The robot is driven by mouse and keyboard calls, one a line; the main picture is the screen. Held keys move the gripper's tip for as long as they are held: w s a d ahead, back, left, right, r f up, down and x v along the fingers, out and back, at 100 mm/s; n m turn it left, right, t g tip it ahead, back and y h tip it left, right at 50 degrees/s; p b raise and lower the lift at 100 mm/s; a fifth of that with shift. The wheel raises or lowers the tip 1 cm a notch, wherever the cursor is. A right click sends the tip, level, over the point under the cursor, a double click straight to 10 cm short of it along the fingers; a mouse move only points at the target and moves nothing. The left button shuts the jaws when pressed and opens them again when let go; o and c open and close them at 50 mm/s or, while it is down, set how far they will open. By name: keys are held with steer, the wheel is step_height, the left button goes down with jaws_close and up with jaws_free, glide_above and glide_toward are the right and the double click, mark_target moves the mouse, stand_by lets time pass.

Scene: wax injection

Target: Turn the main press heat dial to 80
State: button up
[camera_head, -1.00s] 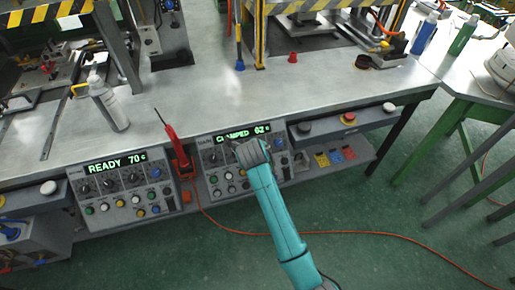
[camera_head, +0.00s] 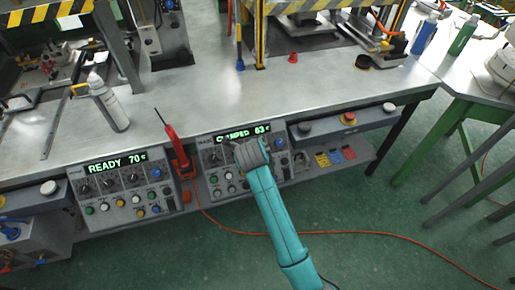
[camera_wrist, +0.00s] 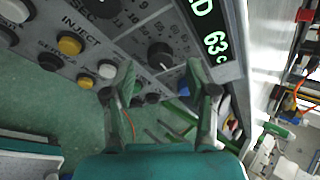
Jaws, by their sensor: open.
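The right control panel (camera_head: 207,160) under the bench has a green display (camera_head: 243,132) that reads CLAMPED 63 c. In the wrist view the end of that display (camera_wrist: 216,45) shows 63. A black dial (camera_wrist: 160,56) with a printed scale sits beside the display, just beyond and between my fingertips. My gripper (camera_wrist: 166,82) is open, one finger on either side of the dial's line. I cannot tell whether either finger touches it. In the head view my wrist covers the gripper and part of the right panel's dial row.
The left panel (camera_head: 120,185) reads READY 70 c. A red tool (camera_head: 174,142) stands between the panels. Yellow and white buttons (camera_wrist: 70,44) lie left of my fingers. An orange hose (camera_head: 350,233) crosses the green floor.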

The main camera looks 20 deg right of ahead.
steer(key=v, duration=0.9)
steer(key=shift+s, duration=0.1)
steer(key=s+d+f+n+t+y, duration=0.1)
steer(key=s+f+n+t, duration=0.1)
steer(key=s+f+n, duration=0.75)
steer(key=s+d+f+n+t+y, duration=0.1)
steer(key=s+d+f+n+y, duration=0.3)
steer(key=s, duration=1)
steer(key=s+r+n+t, duration=0.1)
steer(key=s+r+n, duration=0.3)
steer(key=s, duration=0.3)
steer(key=s+a+r+n+t+h, duration=0.1)
steer(key=s+r+n, duration=0.3)
steer(key=s, duration=0.4)
steer(key=s+r+n+t, duration=0.1)
steer(key=s+r+n, duration=0.3)
steer(key=s+r, duration=0.2)
steer(key=shift+s+a+t+h, duration=0.2)
steer(key=shift+s+t+h, duration=0.2)
steer(key=shift+s, duration=0.5)
